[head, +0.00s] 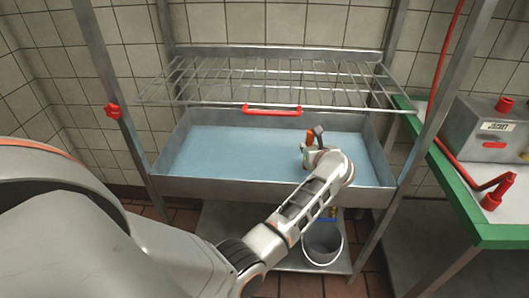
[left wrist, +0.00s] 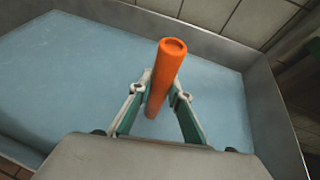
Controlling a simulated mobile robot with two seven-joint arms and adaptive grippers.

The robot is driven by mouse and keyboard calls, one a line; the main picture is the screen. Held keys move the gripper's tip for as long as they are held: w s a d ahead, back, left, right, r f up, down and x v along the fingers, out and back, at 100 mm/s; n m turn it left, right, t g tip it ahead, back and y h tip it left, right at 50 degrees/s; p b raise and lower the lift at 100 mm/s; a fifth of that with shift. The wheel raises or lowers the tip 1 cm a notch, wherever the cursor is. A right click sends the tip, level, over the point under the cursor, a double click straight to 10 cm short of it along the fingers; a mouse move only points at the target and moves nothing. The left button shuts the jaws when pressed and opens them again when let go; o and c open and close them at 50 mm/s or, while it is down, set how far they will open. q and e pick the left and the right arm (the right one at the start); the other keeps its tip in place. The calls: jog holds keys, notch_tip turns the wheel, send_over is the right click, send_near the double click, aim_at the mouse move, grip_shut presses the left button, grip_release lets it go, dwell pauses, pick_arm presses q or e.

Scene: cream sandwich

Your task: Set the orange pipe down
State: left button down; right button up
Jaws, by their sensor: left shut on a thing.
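The orange pipe (left wrist: 163,78) stands roughly upright between the fingers of my left gripper (left wrist: 160,92) in the left wrist view. The gripper is shut on it. In the head view, a small part of the pipe (head: 310,139) shows beside my left gripper (head: 308,150), over the right half of the metal basin with a pale blue floor (head: 230,142). The pipe's lower end is close to the blue floor, but I cannot tell whether it touches. My right gripper is not in view.
A wire rack (head: 215,85) with a red handle (head: 271,110) hangs above the basin. Metal posts frame it. A bucket (head: 322,243) stands on the lower shelf. A green-edged table (head: 460,190) with a metal box (head: 490,128) is at the right. The basin's left half is clear.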

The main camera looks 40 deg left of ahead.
pick_arm(q)
jog(key=s+a+f+p, duration=0.2)
jog(key=s+a, duration=0.4)
jog(key=a, duration=0.4)
jog(key=shift+s+a+f, duration=0.3)
jog(key=shift+a+f, duration=0.05)
jog(key=shift+f, duration=0.4)
jog(key=shift+f, duration=0.1)
jog(key=shift+f, duration=0.15)
jog(key=c, duration=1.9)
grip_release()
